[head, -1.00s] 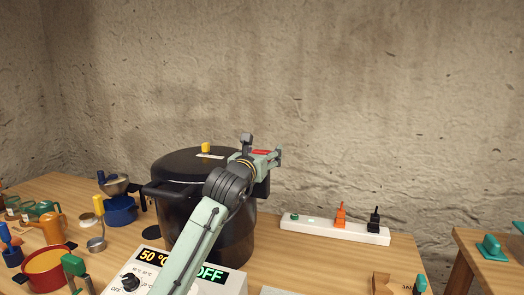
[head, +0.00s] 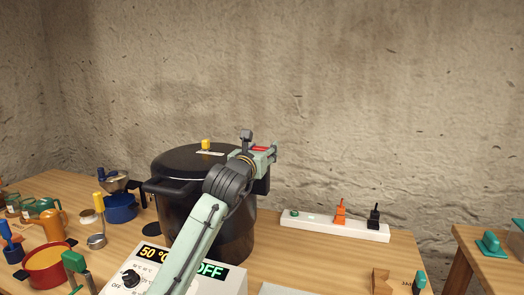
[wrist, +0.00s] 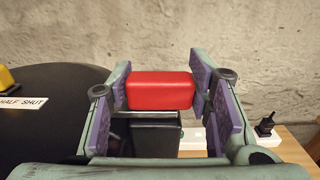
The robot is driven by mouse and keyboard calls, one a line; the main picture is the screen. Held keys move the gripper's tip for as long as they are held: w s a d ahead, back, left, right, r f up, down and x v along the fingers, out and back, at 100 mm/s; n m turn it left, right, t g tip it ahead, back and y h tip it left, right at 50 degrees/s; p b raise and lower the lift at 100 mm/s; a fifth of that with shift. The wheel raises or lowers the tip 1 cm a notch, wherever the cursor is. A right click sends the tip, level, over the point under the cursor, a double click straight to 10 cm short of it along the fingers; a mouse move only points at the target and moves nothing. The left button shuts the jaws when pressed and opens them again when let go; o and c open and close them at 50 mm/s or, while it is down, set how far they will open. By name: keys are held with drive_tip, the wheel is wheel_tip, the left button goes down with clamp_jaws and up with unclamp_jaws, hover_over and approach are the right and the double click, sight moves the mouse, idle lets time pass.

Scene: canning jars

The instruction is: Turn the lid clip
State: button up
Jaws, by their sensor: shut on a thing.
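The red lid clip (wrist: 160,90) sits between the purple finger pads in the wrist view, above a black bracket (wrist: 146,134). In the head view the clip (head: 259,149) shows as a small red piece at the right rim of the black pot's lid (head: 180,160). My gripper (head: 262,147) is shut on the clip. My arm hides part of the pot's front and right side. A yellow knob (head: 206,144) stands on the lid, beside a white label (wrist: 22,103) that reads "HALF SHUT".
A control box (head: 150,275) showing "50" and "OFF" is in front of the pot. A white power strip (head: 335,226) with orange and black plugs lies to the right. Pans, mugs and tools crowd the left. Bare table lies between pot and strip.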

drive_tip(key=shift+n+y+b, duration=0.3)
drive_tip(key=shift+y, duration=0.2)
drive_tip(key=n+y+b, duration=0.1)
drive_tip(key=y, duration=0.1)
drive_tip(key=n+y+b, duration=0.1)
drive_tip(key=y, duration=0.1)
drive_tip(key=shift+d+n+t, duration=0.1)
drive_tip(key=shift+n+t, duration=0.2)
drive_tip(key=shift+t, duration=0.1)
drive_tip(key=n+y, duration=0.2)
drive_tip(key=y, duration=0.1)
drive_tip(key=n+g+y, duration=0.1)
drive_tip(key=n+y, duration=0.1)
drive_tip(key=y, duration=0.2)
drive_tip(key=shift+s+r+n, duration=0.1)
drive_tip(key=shift+n, duration=0.2)
drive_tip(key=n+g+y+p, duration=0.1)
drive_tip(key=n+g+y, duration=0.1)
drive_tip(key=y, duration=0.1)
drive_tip(key=n+g+y+p, duration=0.1)
drive_tip(key=n+g+y, duration=0.2)
drive_tip(key=y, duration=0.1)
drive_tip(key=shift+s+r, duration=0.1)
drive_tip(key=shift+f+n+g+y+p, duration=0.1)
drive_tip(key=shift+n+g+y+p, duration=0.1)
drive_tip(key=shift+n+g+y, duration=0.95)
drive_tip(key=shift+f+n+g+y+p, duration=0.15)
drive_tip(key=shift+n+g+y, duration=0.5)
drive_tip(key=shift+n+g, duration=1)
drive_tip(key=shift+g, duration=0.6)
